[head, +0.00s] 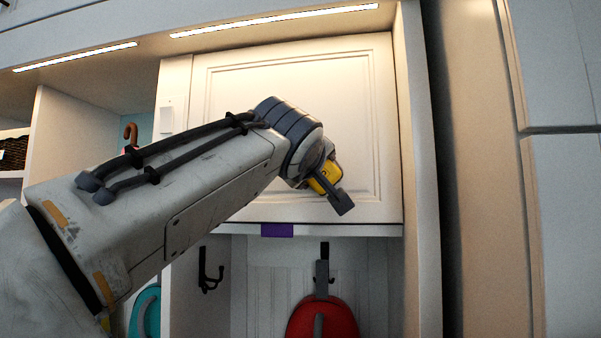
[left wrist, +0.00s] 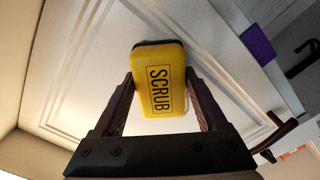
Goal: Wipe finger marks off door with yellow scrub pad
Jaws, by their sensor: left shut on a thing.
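The yellow scrub pad (left wrist: 161,80), marked "SCRUB" with a dark edge, is held between the two fingers of my left gripper (left wrist: 161,105) in the left wrist view. In the head view the pad (head: 326,177) shows only in part behind my left gripper (head: 338,185). The white panelled cabinet door (head: 350,110) is behind the pad; it also fills much of the left wrist view (left wrist: 85,60). I cannot tell whether the pad touches the door. No finger marks are clear on the visible door surface. My right gripper is not in view.
A purple piece (head: 277,230) sits at the door's lower edge. Below are dark hooks (head: 211,270) and a hanging red item (head: 322,318). A tall panel (head: 490,180) stands at the right.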

